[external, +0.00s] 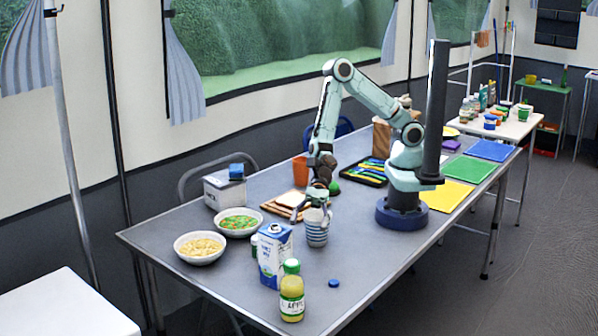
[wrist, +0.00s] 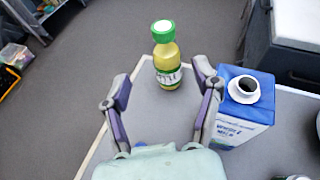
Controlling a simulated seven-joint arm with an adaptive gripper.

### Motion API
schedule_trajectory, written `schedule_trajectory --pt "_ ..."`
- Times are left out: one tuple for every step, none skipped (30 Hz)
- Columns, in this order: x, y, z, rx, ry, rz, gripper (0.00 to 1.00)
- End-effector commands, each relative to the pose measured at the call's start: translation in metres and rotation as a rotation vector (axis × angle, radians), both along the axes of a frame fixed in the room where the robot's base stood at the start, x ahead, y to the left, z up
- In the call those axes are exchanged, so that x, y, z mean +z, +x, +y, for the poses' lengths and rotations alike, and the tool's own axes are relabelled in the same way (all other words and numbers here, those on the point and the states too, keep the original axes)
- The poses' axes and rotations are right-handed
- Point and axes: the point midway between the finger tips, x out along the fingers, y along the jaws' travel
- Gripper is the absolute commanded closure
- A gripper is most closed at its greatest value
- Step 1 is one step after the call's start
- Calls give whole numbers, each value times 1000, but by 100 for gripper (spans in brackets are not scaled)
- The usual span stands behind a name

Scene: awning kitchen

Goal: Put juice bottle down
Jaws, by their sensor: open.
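The juice bottle (external: 291,292), with yellow-green juice, a green cap and a white label, stands upright on the grey table (external: 345,262) near its front end. In the wrist view the bottle (wrist: 167,62) shows beyond and between my two fingertips, and no finger touches it. My gripper (external: 316,203) is open and empty. In the external view it hangs over the table behind the bottle, by the striped cup. The wrist view shows both fingers of my gripper (wrist: 163,82) spread apart.
A blue and white milk carton (external: 274,256) stands just behind the bottle, at the right in the wrist view (wrist: 242,108). A striped cup (external: 317,232), a pasta bowl (external: 200,249) and a vegetable bowl (external: 239,224) are nearby. A blue cap (external: 334,283) lies right of the bottle.

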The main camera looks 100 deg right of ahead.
Motion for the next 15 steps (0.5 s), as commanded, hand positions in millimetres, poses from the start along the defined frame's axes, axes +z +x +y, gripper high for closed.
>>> schedule_trajectory --pt "6 -3 -9 62 -83 -92 36" --pt "9 -6 -16 114 -152 -162 36" --pt "12 -12 -30 198 -260 -262 36" --pt "15 -16 -43 268 -350 -342 36" --pt "18 -21 -58 343 -445 -421 36" --pt "21 -28 -81 451 -576 -520 36" --pt "25 -34 -101 536 -671 -585 36" --pt "29 -41 -120 619 -761 -641 36" --pt "35 -52 -147 735 -870 -701 36" --pt "40 -61 -167 822 -942 -735 36" --pt "45 -71 -186 907 -1006 -760 36" --pt "52 -87 -211 1017 -1076 -784 36" --pt "57 -99 -228 1097 -1114 -794 36" --pt "62 -112 -243 1171 -1141 -800 36" --pt "68 -129 -261 1261 -1165 -804 36"
